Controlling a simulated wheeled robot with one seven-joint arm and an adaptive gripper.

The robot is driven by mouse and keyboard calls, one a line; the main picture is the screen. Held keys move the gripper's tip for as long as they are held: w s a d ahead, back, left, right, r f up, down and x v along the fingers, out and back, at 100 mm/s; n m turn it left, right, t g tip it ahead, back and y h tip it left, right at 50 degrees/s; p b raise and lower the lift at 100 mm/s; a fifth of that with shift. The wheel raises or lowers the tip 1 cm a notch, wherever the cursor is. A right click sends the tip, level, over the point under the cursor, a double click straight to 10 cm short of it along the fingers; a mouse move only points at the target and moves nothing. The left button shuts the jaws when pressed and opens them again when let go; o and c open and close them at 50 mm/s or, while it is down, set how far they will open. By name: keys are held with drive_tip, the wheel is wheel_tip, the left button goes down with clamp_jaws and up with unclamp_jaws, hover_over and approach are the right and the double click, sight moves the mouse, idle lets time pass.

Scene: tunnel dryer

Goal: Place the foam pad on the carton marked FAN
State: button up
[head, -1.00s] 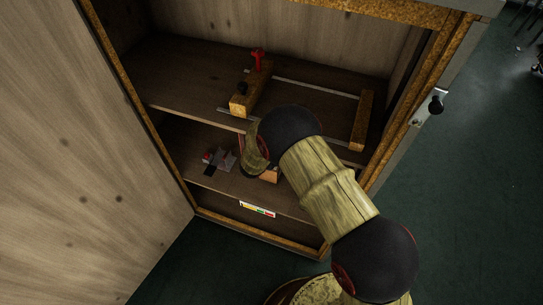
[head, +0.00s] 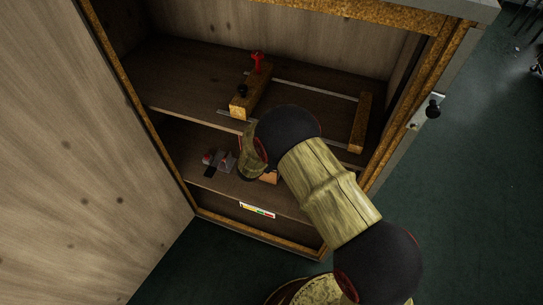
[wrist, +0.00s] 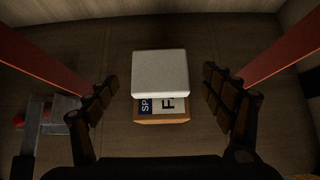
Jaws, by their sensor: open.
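The foam pad (wrist: 160,70) is a white square block in the middle of the wrist view. It lies over the back part of an orange-brown carton (wrist: 162,121). The carton's top shows a label with a large "F" and "SP" on dark blue; the pad covers the rest of the lettering. My gripper (wrist: 160,84) is open, with one finger on each side of the pad and a clear gap to both. In the head view a sliver of the carton (head: 268,177) shows on the lower shelf, and my arm hides the pad.
A grey device with a red knob (wrist: 48,118) stands left of my gripper on the lower shelf. Above, the upper shelf holds a wooden-ended frame with metal rails (head: 245,101). The cabinet door (head: 95,150) stands open at left.

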drive_tip(key=p+v, duration=0.3)
drive_tip(key=v, duration=0.6)
drive_tip(key=shift+s+r, duration=0.2)
drive_tip(key=shift+a, duration=0.1)
